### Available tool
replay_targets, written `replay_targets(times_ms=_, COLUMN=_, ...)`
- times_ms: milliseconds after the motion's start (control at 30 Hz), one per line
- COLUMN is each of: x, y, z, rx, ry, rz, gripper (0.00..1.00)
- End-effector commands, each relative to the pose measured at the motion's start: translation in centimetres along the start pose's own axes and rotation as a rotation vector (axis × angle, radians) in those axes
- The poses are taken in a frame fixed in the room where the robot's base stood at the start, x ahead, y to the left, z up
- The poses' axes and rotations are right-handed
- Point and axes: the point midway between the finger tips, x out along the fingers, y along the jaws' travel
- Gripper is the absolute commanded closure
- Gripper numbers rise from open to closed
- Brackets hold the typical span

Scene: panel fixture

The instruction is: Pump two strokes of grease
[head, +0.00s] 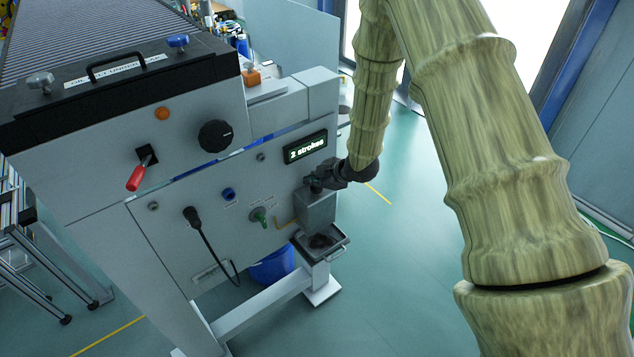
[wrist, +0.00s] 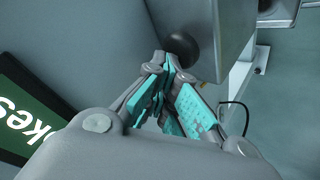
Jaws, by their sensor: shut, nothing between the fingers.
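The display (head: 305,147) on the grey panel reads "2 strokes"; part of its lettering also shows at the left of the wrist view (wrist: 25,120). A grey box (head: 317,213) stands out from the panel below the display. My gripper (head: 314,184) is at the top of this box. In the wrist view my gripper (wrist: 170,66) is shut, its teal-padded fingers meeting at the tips with nothing between them. A dark round knob (wrist: 182,47) sits just beyond the fingertips, against the grey box (wrist: 232,30). I cannot tell whether the tips touch it.
A small tray (head: 336,250) with dark matter in it sits under the box. The panel carries a red-handled lever (head: 138,176), a black dial (head: 215,136), a green-handled valve (head: 260,216) and a hanging cable (head: 212,245). A blue bucket (head: 272,268) stands below. Floor at right is clear.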

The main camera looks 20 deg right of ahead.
Motion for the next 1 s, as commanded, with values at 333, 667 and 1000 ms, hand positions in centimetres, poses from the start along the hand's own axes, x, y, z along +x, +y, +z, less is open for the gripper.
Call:
replay_targets(times_ms=333, x=-0.5, y=0.3, z=-0.3, rx=0.000, ry=-0.001, rz=0.000, gripper=1.00)
replay_targets(times_ms=667, x=-1.6, y=1.1, z=-1.1, rx=0.000, ry=-0.001, rz=-0.001, gripper=1.00)
replay_targets(times_ms=1000, x=-2.3, y=1.7, z=-1.7, rx=0.001, ry=0.000, rz=-0.001, gripper=1.00)
